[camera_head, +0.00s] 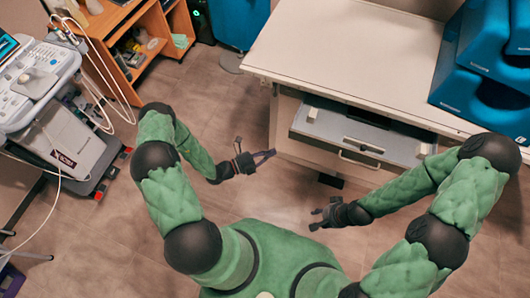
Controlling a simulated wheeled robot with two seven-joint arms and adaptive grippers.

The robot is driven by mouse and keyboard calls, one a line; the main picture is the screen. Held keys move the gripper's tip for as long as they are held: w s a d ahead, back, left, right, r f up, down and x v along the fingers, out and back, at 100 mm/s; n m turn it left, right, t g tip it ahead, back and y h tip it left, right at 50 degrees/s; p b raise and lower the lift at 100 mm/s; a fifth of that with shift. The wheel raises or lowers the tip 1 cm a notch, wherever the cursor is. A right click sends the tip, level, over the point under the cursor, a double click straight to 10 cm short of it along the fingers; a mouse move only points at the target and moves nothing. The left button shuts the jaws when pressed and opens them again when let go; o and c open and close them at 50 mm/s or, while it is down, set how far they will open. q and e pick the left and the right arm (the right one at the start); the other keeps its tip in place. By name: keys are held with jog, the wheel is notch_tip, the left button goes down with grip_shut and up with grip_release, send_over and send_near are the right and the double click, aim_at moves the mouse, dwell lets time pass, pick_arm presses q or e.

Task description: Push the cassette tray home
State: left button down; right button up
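The cassette tray (330,127) appears to be the flat grey slide-out under the white table's front edge. It sticks out towards me, with a dark handle-like part on its top and a small pale block at its left end. My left gripper (265,157) is to the left of the tray, apart from it, pointing right; its fingers are too small to tell whether they are parted. My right gripper (315,218) is in front of and below the tray in the picture, apart from it, pointing left. Its fingers are spread and nothing shows between them.
The white table (330,50) carries blue padded blocks (480,75) at its right. An ultrasound cart (60,130) stands at the left, and an orange shelf (140,40) behind. The floor between is clear.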

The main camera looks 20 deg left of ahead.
aim_at(297, 135)
pick_arm(q)
jog(key=shift+w+d+b, duration=0.2)
jog(key=shift+w+d, duration=0.5)
jog(key=shift+w, duration=0.65)
jog(key=shift+w+d+b, duration=0.25)
jog(key=shift+w+d, duration=0.5)
jog(key=shift+w, duration=0.6)
jog(key=shift+w+d+b, duration=0.2)
jog(key=shift+w+d, duration=0.5)
jog(key=shift+w, duration=0.65)
jog(key=w+b, duration=0.8)
jog(key=w, duration=1)
jog(key=shift+w, duration=0.3)
